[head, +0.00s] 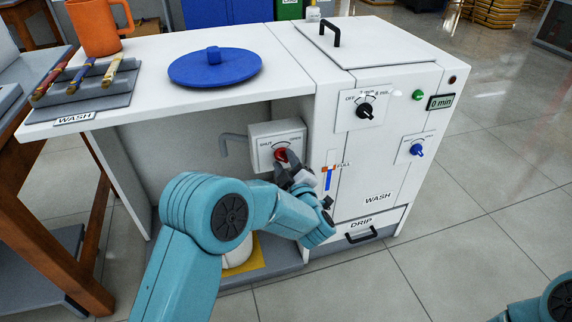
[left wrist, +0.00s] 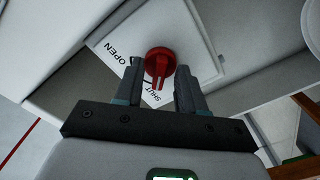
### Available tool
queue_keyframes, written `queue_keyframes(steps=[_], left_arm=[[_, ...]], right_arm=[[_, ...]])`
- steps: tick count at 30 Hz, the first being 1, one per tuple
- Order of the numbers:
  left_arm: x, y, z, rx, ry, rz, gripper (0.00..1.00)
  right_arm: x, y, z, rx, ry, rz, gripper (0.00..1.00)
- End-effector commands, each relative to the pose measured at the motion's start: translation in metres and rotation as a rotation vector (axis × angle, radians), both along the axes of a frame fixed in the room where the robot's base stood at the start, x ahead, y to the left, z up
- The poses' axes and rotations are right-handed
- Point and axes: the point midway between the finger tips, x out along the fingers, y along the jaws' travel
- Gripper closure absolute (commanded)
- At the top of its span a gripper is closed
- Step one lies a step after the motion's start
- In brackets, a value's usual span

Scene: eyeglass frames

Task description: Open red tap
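The red tap (head: 281,155) is a round knob on a white box marked SHUT and OPEN (head: 262,138), under the counter beside the wash cabinet. It also shows in the left wrist view (left wrist: 159,63), with its ridge pointing toward the SHUT label. My left gripper (head: 284,164) is at the tap. In the left wrist view its two fingers (left wrist: 156,88) stand apart, one on each side of the knob. A gap shows on both sides, so the fingers do not look closed on it. Only part of my right arm shows at the lower right of the head view; its gripper is out of view.
A grey spout (head: 232,141) sticks out left of the tap box. The wash cabinet (head: 357,165) stands to the right, with a blue knob (head: 417,150) and a drip drawer (head: 362,234). A blue lid (head: 214,66) and an orange mug (head: 97,27) stand on the counter above.

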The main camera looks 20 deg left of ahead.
Motion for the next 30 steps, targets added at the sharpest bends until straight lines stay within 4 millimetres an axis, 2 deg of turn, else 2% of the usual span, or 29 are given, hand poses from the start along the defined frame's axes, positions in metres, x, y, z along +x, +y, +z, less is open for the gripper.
queue_keyframes(steps=[1,2,3,5,17,30], left_arm=[[0.000,0.000,0.000,0.000,0.000,0.000,0.61],[0.000,0.000,0.000,0.000,0.000,0.000,0.67],[0.000,0.000,0.000,0.000,0.000,0.000,0.80],[0.000,0.000,0.000,0.000,0.000,0.000,1.00],[0.000,0.000,0.001,0.032,0.023,0.000,1.00],[-0.001,-0.001,0.003,0.300,0.203,-0.001,1.00]], right_arm=[[0.000,0.000,0.000,0.000,0.000,0.000,0.57],[0.000,0.000,0.000,0.000,0.000,0.000,0.57],[0.000,0.000,0.000,0.000,0.000,0.000,0.57],[0.000,0.000,0.000,0.000,0.000,0.000,0.57],[-0.002,0.000,0.004,0.002,0.008,0.001,0.57],[-0.015,0.004,0.029,0.010,0.048,0.012,0.57]])
